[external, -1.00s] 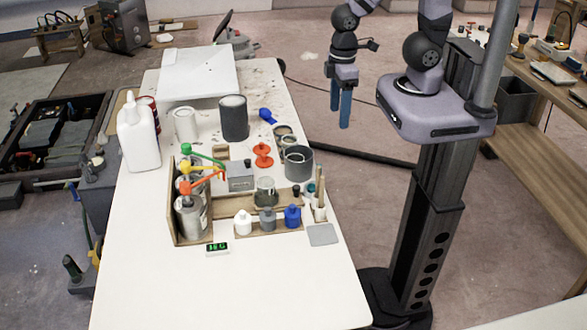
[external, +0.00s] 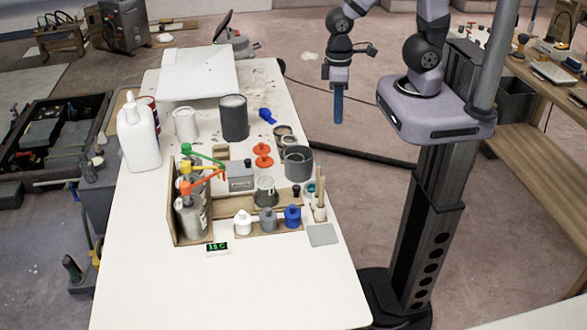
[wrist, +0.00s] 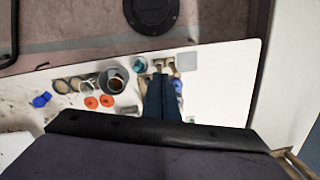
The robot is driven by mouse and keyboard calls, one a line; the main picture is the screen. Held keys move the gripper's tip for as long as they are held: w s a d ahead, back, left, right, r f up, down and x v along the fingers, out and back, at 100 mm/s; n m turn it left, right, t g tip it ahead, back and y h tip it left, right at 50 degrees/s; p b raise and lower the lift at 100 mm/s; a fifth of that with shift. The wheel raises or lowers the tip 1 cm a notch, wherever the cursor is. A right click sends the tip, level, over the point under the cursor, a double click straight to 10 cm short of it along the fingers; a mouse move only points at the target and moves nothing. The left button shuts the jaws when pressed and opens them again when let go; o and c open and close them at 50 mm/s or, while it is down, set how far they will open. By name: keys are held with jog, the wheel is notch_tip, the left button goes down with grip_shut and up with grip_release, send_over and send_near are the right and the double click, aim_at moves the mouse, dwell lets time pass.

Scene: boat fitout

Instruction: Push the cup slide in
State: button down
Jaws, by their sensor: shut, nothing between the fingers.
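My gripper (external: 338,108) hangs in the air, with its blue fingers pressed together and empty. In the external view it appears off to the right of the table, apart from everything on it. In the wrist view my fingers (wrist: 162,97) point down and cover part of the wooden rack. A small cup (external: 265,189) stands in the wooden rack (external: 249,213), right of the pump bottles. I cannot make out a separate slide under the cup or how far in it sits.
Pump bottles with green, yellow and red-orange heads (external: 190,170) stand at the rack's left. White, grey and blue small bottles (external: 292,217) line its front. A dark grey can (external: 234,118), a grey pot (external: 298,162) and orange discs (external: 263,150) stand behind.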

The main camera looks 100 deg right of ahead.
aim_at(261, 183)
jog(key=w+d+f+n+t+y+b, duration=0.25)
jog(key=d+f+n, duration=0.45)
jog(key=f+n, duration=0.4)
jog(key=w+d+f+n+t+y+b, duration=0.2)
jog(key=d+f+n+y+b, duration=0.3)
jog(key=f+n, duration=0.6)
jog(key=shift+w+a+f+n+g+h+p, duration=0.1)
jog(key=shift+w+a+f+n+h+p, duration=0.25)
jog(key=shift+a+f, duration=0.55)
jog(key=shift+w+a+f+n+g+h+p, duration=0.15)
jog(key=shift+w+a+f+n, duration=0.4)
jog(key=shift+f, duration=0.7)
jog(key=shift+w+a+f+n+h+p, duration=0.3)
jog(key=shift+w+a+f, duration=0.25)
jog(key=shift+f, duration=0.5)
jog(key=w, duration=1.3)
jog(key=shift+w+p, duration=0.3)
jog(key=shift+p, duration=0.05)
jog(key=shift+r, duration=0.1)
jog(key=shift+w+r, duration=0.1)
jog(key=shift+r, duration=0.05)
